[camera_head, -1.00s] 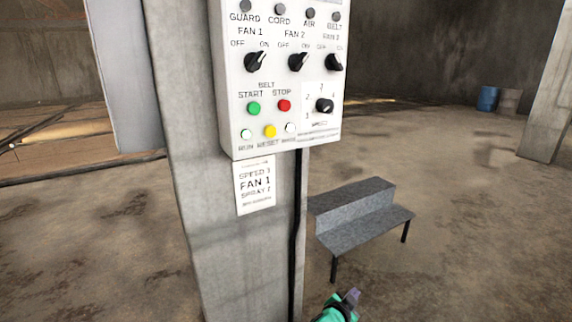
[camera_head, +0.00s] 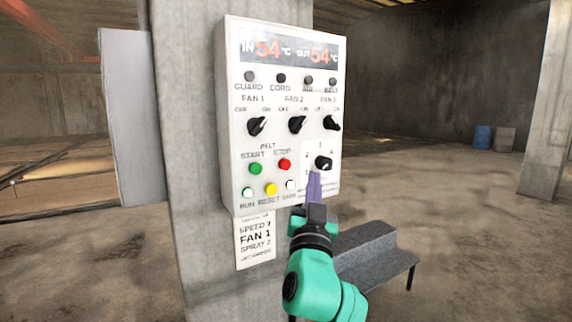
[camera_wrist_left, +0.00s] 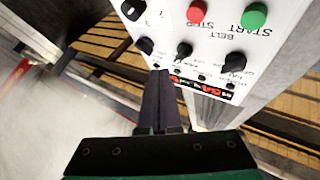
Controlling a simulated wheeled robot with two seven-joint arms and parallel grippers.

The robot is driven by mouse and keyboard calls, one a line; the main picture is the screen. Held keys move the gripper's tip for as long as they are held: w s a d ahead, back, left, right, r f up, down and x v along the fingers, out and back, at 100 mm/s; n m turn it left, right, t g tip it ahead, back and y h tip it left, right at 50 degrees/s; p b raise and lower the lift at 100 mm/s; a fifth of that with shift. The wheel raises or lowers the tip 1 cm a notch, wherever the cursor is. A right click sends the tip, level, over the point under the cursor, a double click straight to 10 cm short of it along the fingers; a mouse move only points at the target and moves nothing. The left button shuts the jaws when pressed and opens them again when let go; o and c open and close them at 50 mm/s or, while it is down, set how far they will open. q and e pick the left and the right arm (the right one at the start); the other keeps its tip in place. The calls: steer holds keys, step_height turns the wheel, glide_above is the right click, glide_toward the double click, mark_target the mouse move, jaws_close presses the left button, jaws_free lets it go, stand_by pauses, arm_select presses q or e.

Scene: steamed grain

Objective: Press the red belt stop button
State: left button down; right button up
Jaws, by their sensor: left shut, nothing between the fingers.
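The red belt stop button (camera_head: 285,165) sits on the white control panel (camera_head: 236,190), right of the green start button (camera_head: 255,169). In the left wrist view the red button (camera_wrist_left: 197,11) is near the top edge, beside the green button (camera_wrist_left: 254,15). My left gripper (camera_head: 314,180) is shut and empty, in front of the panel's lower right part, below the speed knob (camera_head: 323,163) and to the right of the red button. In the left wrist view its closed fingers (camera_wrist_left: 160,82) show. Contact with the panel cannot be told. My right gripper is not in view.
The panel hangs on a concrete pillar (camera_head: 190,130). A yellow button (camera_head: 271,189) and white lamps lie below the red button, fan knobs (camera_head: 297,124) above. A paper note (camera_head: 255,243) is under the panel. A grey step bench (camera_head: 375,265) stands behind my arm.

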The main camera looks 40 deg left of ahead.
mark_target(285, 164)
arm_select(q)
steer(key=shift+w+f, duration=0.1)
steer(key=shift+w+a+p, duration=0.35)
steer(key=shift+w+a, duration=0.1)
steer(key=shift+a, duration=0.95)
steer(key=shift+w+a+p, duration=0.4)
steer(key=shift+a, duration=1)
steer(key=shift+w+a+p, duration=0.35)
steer(key=shift+w+a, duration=0.1)
steer(key=shift+a, duration=0.95)
steer(key=shift+w+a, duration=0.1)
steer(key=shift+a, duration=0.3)
